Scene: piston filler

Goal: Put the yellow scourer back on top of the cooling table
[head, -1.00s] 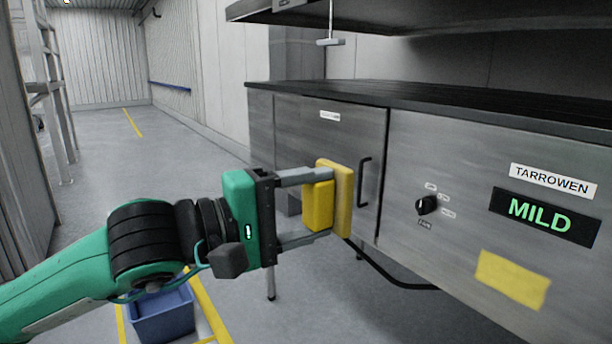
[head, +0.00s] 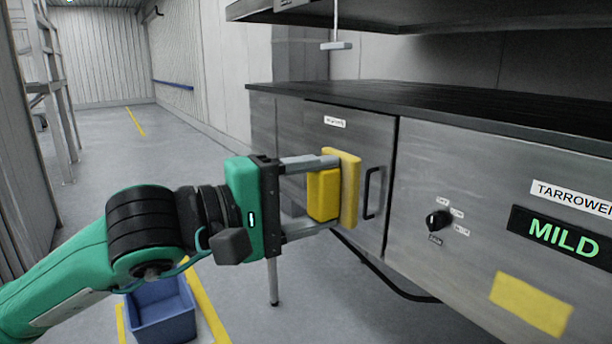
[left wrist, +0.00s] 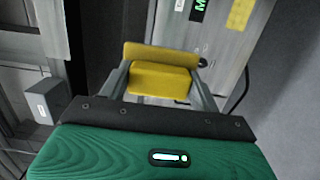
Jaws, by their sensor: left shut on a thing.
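The yellow scourer (head: 349,190) is a thick yellow block with a wider plate on its far side. My left gripper (head: 318,198) is shut on it and holds it in the air in front of the steel cabinet door. The scourer also shows between the fingers in the left wrist view (left wrist: 160,78). The cooling table (head: 430,100) has a dark top over steel fronts; the scourer is below the level of that top. I cannot tell whether the scourer touches the door. My right gripper is not in view.
A dark shelf (head: 420,14) hangs above the table top. A door handle (head: 371,193), a black knob (head: 438,220) and a lit MILD display (head: 560,236) are on the front. A blue bin (head: 162,312) stands on the floor at lower left. The aisle floor (head: 100,160) is clear.

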